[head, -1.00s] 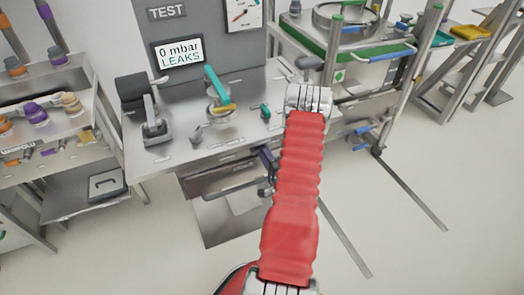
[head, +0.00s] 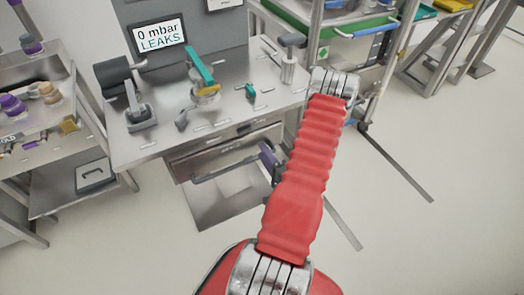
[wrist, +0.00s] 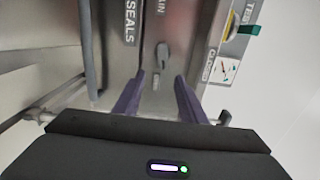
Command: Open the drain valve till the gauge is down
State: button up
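A small grey valve knob (wrist: 162,55) stands on a metal panel in the wrist view. A partly hidden label ending in "AIN" (wrist: 160,10) is above it. My gripper (wrist: 157,82) is open, its two purple fingers apart with nothing between them; the knob lies beyond the tips, between their lines. In the head view my gripper (head: 268,157) hangs by the bench front, mostly hidden behind my red arm. The gauge display (head: 160,36) reads "0 mbar LEAKS". I cannot tell for sure which bench knob in the head view is this one.
The steel bench (head: 150,152) carries a teal-handled valve (head: 203,75), a small teal knob (head: 250,92) and a grey clamp (head: 135,105). The drawer front (wrist: 118,60) marked "SEALS" is left of the knob. A steel frame (head: 315,50) stands right.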

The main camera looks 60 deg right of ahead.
aim_at(246, 132)
jog(key=shift+o, duration=0.5)
jog(key=shift+o, duration=1.4)
jog(key=shift+w+a, duration=0.25)
jog(key=shift+w, duration=0.1)
jog(key=o, duration=0.3)
jog(key=shift+w+a+n, duration=0.1)
jog(key=shift+n, duration=1)
jog(key=shift+o, duration=0.3)
jog(key=n, duration=0.5)
jog(key=shift+w+a, duration=0.1)
jog(key=shift+a, duration=0.05)
jog(key=n, duration=1.3)
jog(key=shift+a+r, duration=0.1)
jog(key=shift+r, duration=0.05)
jog(key=x, duration=1.3)
jog(key=shift+w+d, duration=0.2)
